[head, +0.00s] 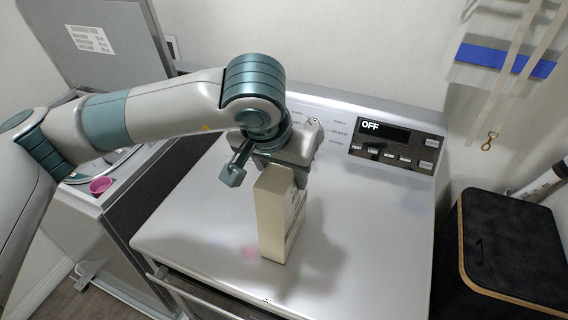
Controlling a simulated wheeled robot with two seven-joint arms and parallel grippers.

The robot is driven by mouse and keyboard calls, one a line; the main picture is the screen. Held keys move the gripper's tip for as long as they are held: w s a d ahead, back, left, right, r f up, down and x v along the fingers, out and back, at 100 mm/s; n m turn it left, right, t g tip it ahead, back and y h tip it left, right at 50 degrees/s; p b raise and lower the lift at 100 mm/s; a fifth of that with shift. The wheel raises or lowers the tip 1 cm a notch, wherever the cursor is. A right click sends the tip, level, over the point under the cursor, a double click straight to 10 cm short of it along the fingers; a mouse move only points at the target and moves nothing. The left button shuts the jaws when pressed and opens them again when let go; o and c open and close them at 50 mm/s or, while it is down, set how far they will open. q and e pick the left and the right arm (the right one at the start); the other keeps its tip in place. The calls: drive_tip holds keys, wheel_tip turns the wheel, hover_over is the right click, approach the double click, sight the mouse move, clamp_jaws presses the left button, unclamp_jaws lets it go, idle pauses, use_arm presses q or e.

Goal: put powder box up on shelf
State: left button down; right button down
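The powder box (273,222), a tall beige carton with a printed right side, stands upright on the metallic top of the appliance in the middle. My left gripper (266,176) reaches over the box's upper end from behind. One finger sticks out left of the box with a visible gap; the other side is close to the box's right upper edge, partly hidden. The gripper looks open around the box top, not closed on it. My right gripper is out of view. No shelf is clearly visible.
The appliance top (370,235) is clear around the box. Its panel display (383,131) reads OFF. An open-lidded washer with a pink cup (100,185) is at left. A black bin (515,240) stands at right, below hanging straps with a brass clip (490,142).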

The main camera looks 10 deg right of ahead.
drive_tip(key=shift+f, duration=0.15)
use_arm(q)
drive_tip(key=c, duration=0.9)
unclamp_jaws()
drive_tip(key=shift+s, duration=0.1)
drive_tip(key=shift+r, duration=0.1)
drive_tip(key=b+v, duration=0.3)
drive_tip(key=v, duration=0.7)
drive_tip(key=shift+s+a+r+b, duration=0.1)
drive_tip(key=shift+r+b, duration=0.1)
drive_tip(key=shift+b, duration=0.1)
drive_tip(key=shift+s+a+r, duration=0.1)
drive_tip(key=shift+r, duration=0.25)
drive_tip(key=shift+s+r, duration=0.1)
drive_tip(key=shift+r, duration=0.2)
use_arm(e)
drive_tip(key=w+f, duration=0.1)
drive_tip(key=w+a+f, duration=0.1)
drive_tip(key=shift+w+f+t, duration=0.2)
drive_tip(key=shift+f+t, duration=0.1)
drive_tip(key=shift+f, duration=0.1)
